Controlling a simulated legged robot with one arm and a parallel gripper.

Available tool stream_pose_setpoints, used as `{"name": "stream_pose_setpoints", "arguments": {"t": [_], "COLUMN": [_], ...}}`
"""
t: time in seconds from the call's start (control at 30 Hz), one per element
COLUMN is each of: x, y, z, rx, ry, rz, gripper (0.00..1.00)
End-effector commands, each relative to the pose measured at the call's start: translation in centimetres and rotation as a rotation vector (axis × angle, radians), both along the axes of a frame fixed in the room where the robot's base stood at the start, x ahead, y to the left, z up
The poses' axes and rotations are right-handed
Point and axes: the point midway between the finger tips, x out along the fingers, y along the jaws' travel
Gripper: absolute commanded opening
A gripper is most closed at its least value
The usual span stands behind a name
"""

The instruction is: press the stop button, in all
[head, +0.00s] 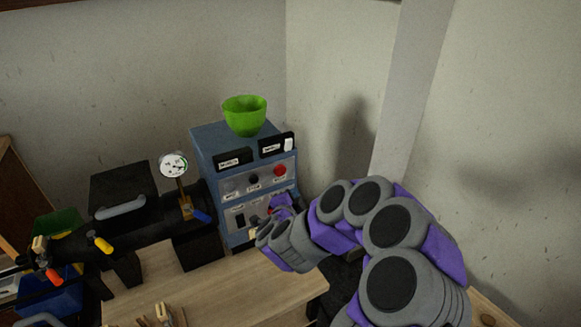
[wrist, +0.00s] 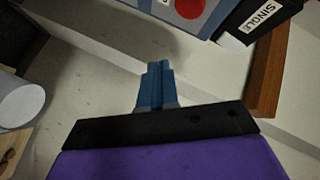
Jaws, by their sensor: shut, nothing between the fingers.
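A blue control box (head: 209,150) stands against the wall in the head view. Its front has pale panels with small labels and dark knobs, and a red button (head: 280,170) at the upper right. A red round button (wrist: 190,7) also shows at the top edge of the wrist view, beside a black block (wrist: 262,25) labelled SINGLE. I cannot read which button is stop. My gripper (wrist: 155,68) is shut and empty, its blue fingers apart from the red button in the picture. In the head view my arm hides part of the box's lower right front.
A green bowl (head: 245,117) sits on top of the box. To its left are a black machine (head: 125,190), a dial gauge (head: 174,164) and a blue bin (head: 62,296). The wooden table (head: 240,290) is mostly bare in front of the box.

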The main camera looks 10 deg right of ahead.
Motion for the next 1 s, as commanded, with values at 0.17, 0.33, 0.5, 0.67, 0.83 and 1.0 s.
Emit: {"name": "stream_pose_setpoints", "arguments": {"t": [0.17, 0.33, 0.5, 0.67, 0.83, 1.0], "x": [-0.3, -0.3, -0.2, 0.4, 2.1, 4.3], "y": [-1.1, -1.1, -1.2, -1.0, -0.5, 0.3], "z": [-0.6, -0.6, -0.6, -0.6, -0.6, -0.5], "rx": [-0.014, -0.015, -0.015, -0.016, -0.016, -0.018], "ry": [-0.011, -0.012, -0.012, -0.011, -0.011, -0.014], "rz": [-0.054, -0.058, -0.057, -0.057, -0.056, -0.059], "gripper": [0.0, 0.0, 0.0, 0.0, 0.0, 0.0]}}
